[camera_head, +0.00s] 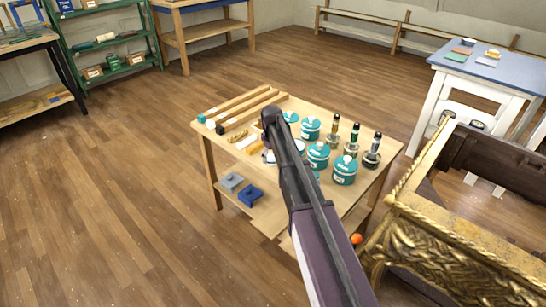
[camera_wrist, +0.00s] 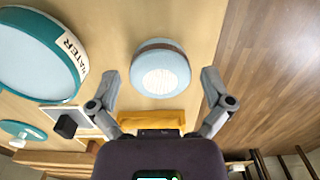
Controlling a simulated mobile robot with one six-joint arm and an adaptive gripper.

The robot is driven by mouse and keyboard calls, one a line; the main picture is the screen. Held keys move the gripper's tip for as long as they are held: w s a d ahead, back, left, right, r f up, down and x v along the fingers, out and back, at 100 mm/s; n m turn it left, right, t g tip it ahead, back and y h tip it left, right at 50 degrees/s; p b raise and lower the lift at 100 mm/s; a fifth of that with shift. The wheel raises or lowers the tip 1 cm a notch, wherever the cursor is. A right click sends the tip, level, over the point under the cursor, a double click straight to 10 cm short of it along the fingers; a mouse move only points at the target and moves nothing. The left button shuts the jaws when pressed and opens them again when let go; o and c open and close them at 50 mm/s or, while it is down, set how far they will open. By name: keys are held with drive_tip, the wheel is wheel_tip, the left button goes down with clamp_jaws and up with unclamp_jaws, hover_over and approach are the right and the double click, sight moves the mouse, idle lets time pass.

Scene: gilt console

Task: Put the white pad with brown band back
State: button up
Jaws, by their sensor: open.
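The white pad with brown band (camera_wrist: 160,68) lies on the wooden table in the wrist view. It is round, with a pale top and a brown band along its far edge. My gripper (camera_wrist: 160,80) is open and empty, with one finger to each side of the pad's near part and apart from it. I cannot tell the height of the fingers above the table. In the head view my arm covers the gripper and most of the table's middle, so I cannot make out the pad clearly there.
Several teal jars (camera_head: 345,170) and dark-topped bottles (camera_head: 372,150) crowd the table's right (camera_head: 385,160). Long wooden bars (camera_head: 240,104) lie at its left. A gilt console (camera_head: 450,250) stands at right.

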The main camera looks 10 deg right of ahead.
sight(272, 157)
wheel_tip(272, 157, up, 12)
drive_tip(key=p, duration=1.1)
drive_tip(key=shift+f, duration=0.1)
idle(0.6)
drive_tip(key=s+m, duration=0.7)
drive_tip(key=s, duration=2.2)
drive_tip(key=shift+d, duration=0.15)
drive_tip(key=shift+s, duration=0.1)
